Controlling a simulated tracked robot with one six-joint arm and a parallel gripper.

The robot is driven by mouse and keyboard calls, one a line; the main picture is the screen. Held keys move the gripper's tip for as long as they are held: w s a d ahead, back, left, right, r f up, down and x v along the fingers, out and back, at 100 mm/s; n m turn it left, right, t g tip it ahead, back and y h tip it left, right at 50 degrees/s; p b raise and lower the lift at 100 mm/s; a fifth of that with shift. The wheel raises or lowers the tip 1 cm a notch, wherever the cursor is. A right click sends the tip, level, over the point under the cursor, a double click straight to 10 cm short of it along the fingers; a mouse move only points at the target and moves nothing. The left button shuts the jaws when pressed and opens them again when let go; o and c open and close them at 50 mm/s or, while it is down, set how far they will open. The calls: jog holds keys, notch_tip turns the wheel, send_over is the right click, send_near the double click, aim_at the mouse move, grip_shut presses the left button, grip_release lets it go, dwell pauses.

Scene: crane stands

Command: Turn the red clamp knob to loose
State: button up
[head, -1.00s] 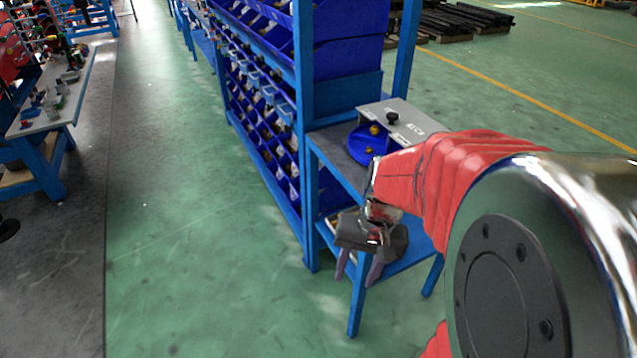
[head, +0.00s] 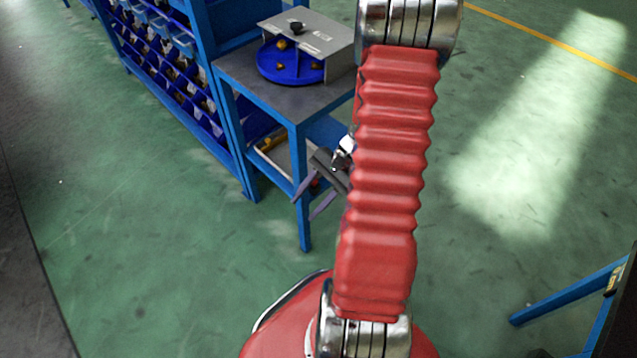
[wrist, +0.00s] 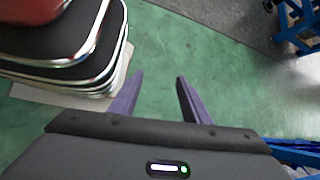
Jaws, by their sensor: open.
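I cannot make out a red clamp knob in either view. In the head view, a grey box-like unit (head: 318,42) with a black knob (head: 296,27) on top stands on a small blue-framed stand (head: 270,96). A round blue tray (head: 272,72) with small yellowish pieces sits partly under it. My gripper (head: 303,211) is open and empty, in front of the stand and lower than its top in the picture. In the wrist view, both purple fingers of my gripper (wrist: 160,76) are apart, with only green floor between them.
Blue shelving with bins (head: 165,55) stands left of the stand. The stand's lower shelf (head: 275,150) holds items partly hidden by my gripper. A blue frame (head: 565,300) is at the lower right. Green floor (head: 520,140) is clear on the right.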

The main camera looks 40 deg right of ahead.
jog(key=w+d+f+m+t, duration=0.1)
jog(key=d+f+m+t, duration=0.25)
jog(key=f, duration=0.25)
jog(key=w+d+f+m+t+h, duration=0.1)
jog(key=d+f+m+t, duration=0.15)
jog(key=f+m, duration=0.3)
jog(key=w+d+f+m+t, duration=0.1)
jog(key=d+f+m+t, duration=0.25)
jog(key=f, duration=0.35)
jog(key=m+t+h, duration=0.2)
jog(key=m+h, duration=0.4)
send_near(316, 181)
jog(key=v, duration=0.6)
jog(key=shift+w+a, duration=0.1)
jog(key=shift+w, duration=0.1)
jog(key=x, duration=1.3)
jog(key=shift+w+f, duration=0.15)
jog(key=shift+w, duration=0.1)
jog(key=c, duration=1)
